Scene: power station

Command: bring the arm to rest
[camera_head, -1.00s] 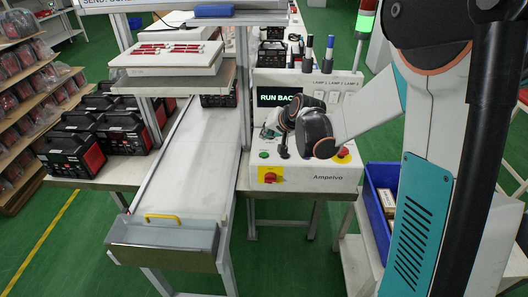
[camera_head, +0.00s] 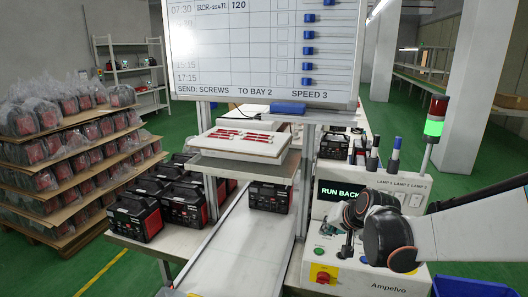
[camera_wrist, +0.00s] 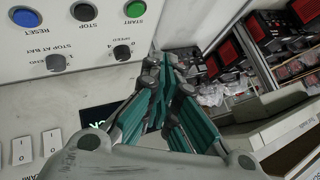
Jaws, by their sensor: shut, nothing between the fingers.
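My gripper (camera_head: 340,217) hangs in front of the white control box (camera_head: 310,252), above its sloping button panel. In the wrist view its teal-and-grey fingers (camera_wrist: 166,72) are shut with nothing between them. Beside them show a green START button (camera_wrist: 135,9), a black button (camera_wrist: 84,11) and a blue RESET button (camera_wrist: 25,17). The fingers look apart from the buttons, but the gap is hard to judge. My arm reaches in from the right in the head view and hides part of the box.
A chute (camera_head: 238,255) runs beside the box, under a raised tray (camera_head: 240,145). A whiteboard (camera_head: 260,45) stands above. A signal tower (camera_head: 434,125) glows green behind my arm. Black-and-red cases (camera_head: 135,215) crowd the left bench. A blue crate (camera_head: 470,290) is at lower right.

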